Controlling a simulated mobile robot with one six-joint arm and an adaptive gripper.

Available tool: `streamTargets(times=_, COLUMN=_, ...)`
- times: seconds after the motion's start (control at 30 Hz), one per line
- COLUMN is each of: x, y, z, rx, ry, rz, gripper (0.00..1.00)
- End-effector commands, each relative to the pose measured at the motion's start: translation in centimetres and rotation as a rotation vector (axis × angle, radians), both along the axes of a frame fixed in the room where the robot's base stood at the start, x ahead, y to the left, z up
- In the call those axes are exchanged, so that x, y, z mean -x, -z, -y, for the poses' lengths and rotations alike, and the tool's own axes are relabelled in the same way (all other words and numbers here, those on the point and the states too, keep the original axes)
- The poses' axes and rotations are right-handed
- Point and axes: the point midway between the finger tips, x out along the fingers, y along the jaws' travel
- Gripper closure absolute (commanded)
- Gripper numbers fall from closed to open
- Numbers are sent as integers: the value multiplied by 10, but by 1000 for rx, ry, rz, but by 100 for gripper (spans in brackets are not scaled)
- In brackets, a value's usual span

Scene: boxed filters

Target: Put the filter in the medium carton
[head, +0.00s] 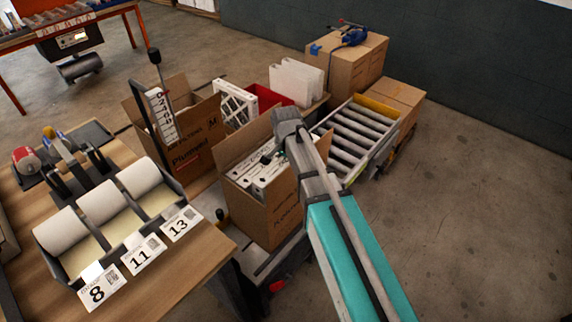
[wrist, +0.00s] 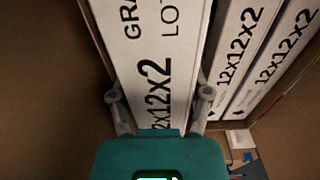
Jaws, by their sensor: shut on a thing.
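My gripper (wrist: 160,100) is shut on a white boxed filter (wrist: 155,45) marked 12x12x2, with one finger on each side of its narrow face. In the wrist view the filter is beside two other white 12x12x2 boxes (wrist: 235,55), inside brown cardboard walls. In the head view my arm reaches over the open front carton (head: 272,215), which holds several white boxes (head: 262,168). The arm hides my fingertips there. Behind it to the left stands another open carton (head: 190,150) with what looks like an M on its side.
A white-framed filter (head: 236,104) and a red bin (head: 266,97) stand behind the cartons. A roller conveyor (head: 352,135) and stacked closed boxes (head: 345,62) are to the right. A wooden bench (head: 185,262) with paper rolls is at front left. The right floor is clear.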

Motion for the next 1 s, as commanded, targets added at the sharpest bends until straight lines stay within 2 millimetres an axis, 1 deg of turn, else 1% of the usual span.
streamTargets(times=0.5, x=0, y=12, z=0, rx=0, ry=0, rz=0, gripper=98)
streamTargets(times=0.67, x=0, y=12, z=0, rx=0, ry=0, rz=0, gripper=98)
streamTargets(times=0.7, x=0, y=12, z=0, rx=0, ry=0, rz=0, gripper=29)
streamTargets(times=0.83, x=0, y=12, z=0, rx=0, ry=0, rz=0, gripper=5)
streamTargets(times=0.87, x=0, y=12, z=0, rx=0, ry=0, rz=0, gripper=2)
streamTargets(times=1.0, x=0, y=12, z=0, rx=0, ry=0, rz=0, gripper=2)
